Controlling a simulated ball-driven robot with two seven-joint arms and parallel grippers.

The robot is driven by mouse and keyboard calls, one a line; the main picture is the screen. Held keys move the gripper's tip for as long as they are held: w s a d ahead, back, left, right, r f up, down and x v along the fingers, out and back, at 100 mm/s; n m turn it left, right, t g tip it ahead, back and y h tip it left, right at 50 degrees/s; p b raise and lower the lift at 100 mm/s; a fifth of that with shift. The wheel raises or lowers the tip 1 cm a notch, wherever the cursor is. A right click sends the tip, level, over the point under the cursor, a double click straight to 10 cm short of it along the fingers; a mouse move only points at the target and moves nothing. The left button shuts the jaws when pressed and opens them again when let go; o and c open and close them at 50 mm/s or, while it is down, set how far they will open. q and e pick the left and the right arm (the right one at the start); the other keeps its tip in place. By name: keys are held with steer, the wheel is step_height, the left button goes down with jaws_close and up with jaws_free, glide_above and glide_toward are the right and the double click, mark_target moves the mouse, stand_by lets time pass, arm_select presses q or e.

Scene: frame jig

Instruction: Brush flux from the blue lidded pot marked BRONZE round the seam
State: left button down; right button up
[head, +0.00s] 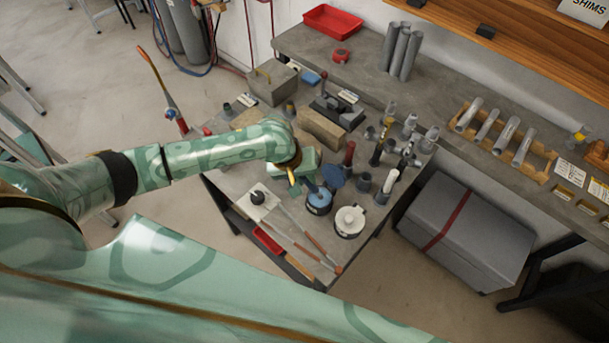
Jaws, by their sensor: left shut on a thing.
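The blue pot (318,203) stands near the front of the grey work table. Its top looks lighter blue, and any BRONZE marking is too small to read. A darker blue disc (333,176), perhaps a lid, shows just behind it. My left gripper (297,180) is just left of the blue pot, pointing down. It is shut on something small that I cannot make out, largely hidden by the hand. A pale lidded pot (350,219) stands right of the blue one. I cannot pick out the seam for certain. My right gripper is out of view.
Several upright pegs and fittings crowd the table's right side. Long thin rods (305,238) lie along its front edge, beside a white plate with a dark knob (257,198). A grey chest (465,232) stands right of the table. A red tray (333,20) sits on the bench behind.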

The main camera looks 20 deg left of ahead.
arm_select(q)
steer(key=shift+s+f+p, duration=0.1)
steer(key=shift+p, duration=0.45)
stand_by(1.6)
step_height(320, 180, up, 7)
steer(key=p, duration=1)
stand_by(0.7)
